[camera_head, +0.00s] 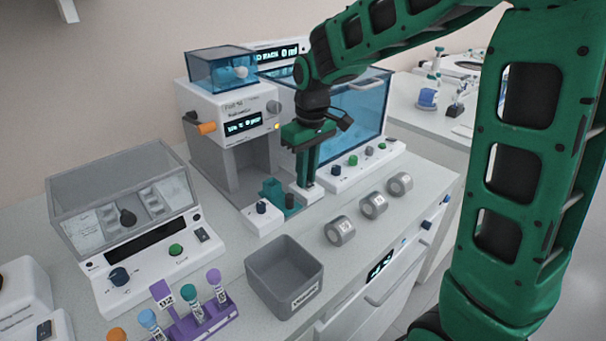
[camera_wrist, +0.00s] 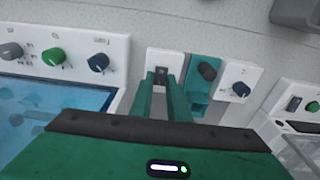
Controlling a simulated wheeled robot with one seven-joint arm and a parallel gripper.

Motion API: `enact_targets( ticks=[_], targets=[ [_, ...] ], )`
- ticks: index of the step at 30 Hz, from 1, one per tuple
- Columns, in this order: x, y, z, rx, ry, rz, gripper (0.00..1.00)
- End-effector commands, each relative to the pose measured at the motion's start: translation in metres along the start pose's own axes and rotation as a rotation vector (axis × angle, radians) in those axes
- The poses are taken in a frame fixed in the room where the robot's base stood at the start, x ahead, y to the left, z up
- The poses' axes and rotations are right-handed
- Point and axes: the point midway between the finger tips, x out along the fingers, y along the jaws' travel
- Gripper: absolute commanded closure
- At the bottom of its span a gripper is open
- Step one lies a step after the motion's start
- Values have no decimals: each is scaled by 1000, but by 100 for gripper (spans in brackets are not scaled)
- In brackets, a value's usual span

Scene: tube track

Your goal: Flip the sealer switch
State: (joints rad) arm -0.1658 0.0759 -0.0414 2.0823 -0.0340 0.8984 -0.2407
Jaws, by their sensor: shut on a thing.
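The sealer is a small white unit with a teal block (camera_head: 272,190) in its middle, on the bench in front of the tall grey-white machine. The teal block also shows in the wrist view (camera_wrist: 198,100). The sealer switch is a small dark switch (camera_wrist: 162,71) on the white plate (camera_wrist: 165,58) beside the block. My gripper (camera_head: 307,183) points down at this plate from above. In the wrist view my gripper (camera_wrist: 161,79) has its two green fingers close together, tips at the switch and shut on it. The fingers hide part of the switch.
A dark knob (camera_wrist: 240,89) is on the sealer's other side. A blue-windowed cabinet with a knob panel (camera_head: 350,160) stands close right. Several grey rolls (camera_head: 374,205), a grey open bin (camera_head: 284,276) and a purple tube rack (camera_head: 205,318) are nearer the front.

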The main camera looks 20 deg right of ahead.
Motion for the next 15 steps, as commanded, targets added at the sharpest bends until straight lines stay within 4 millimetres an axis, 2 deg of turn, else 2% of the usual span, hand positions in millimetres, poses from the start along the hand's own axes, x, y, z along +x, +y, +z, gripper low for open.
enact_targets(
  ticks=[9,15],
  targets=[
    [0,1,8,3,211,1,100],
    [-1,0,8,2,255,0,100]
  ],
)
